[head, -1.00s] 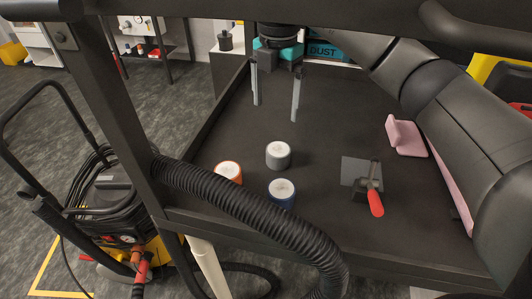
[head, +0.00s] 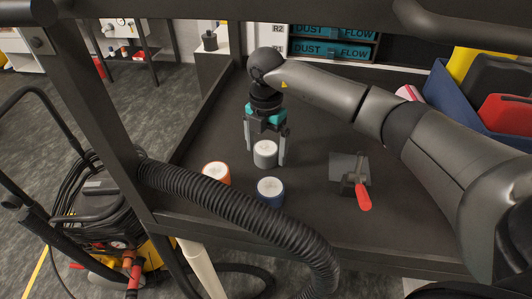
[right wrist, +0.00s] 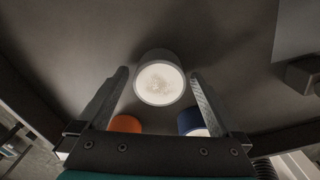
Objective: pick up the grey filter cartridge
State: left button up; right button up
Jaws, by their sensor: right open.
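The grey filter cartridge (head: 265,154) stands upright on the dark bench top, with a pale round top. My right gripper (head: 266,157) points down over it, open, with one finger to each side of the cartridge in the head view. In the right wrist view the cartridge (right wrist: 160,80) appears between the open fingertips (right wrist: 159,74), with a small gap on each side. I cannot tell exactly how far down its side the tips reach. My left gripper is not in view.
An orange-ringed cartridge (head: 216,173) and a blue cartridge (head: 270,191) stand close by, nearer the front. A black ribbed hose (head: 240,213) crosses the front edge. A red-handled tool (head: 363,196) lies to the right. A blue bin (head: 455,105) is at the far right.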

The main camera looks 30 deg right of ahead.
aim_at(266, 148)
jog(key=shift+f, duration=0.25)
jog(key=c, duration=1.4)
jog(key=shift+r, duration=0.1)
notch_tip(266, 148, up, 20)
jog(key=p, duration=0.1)
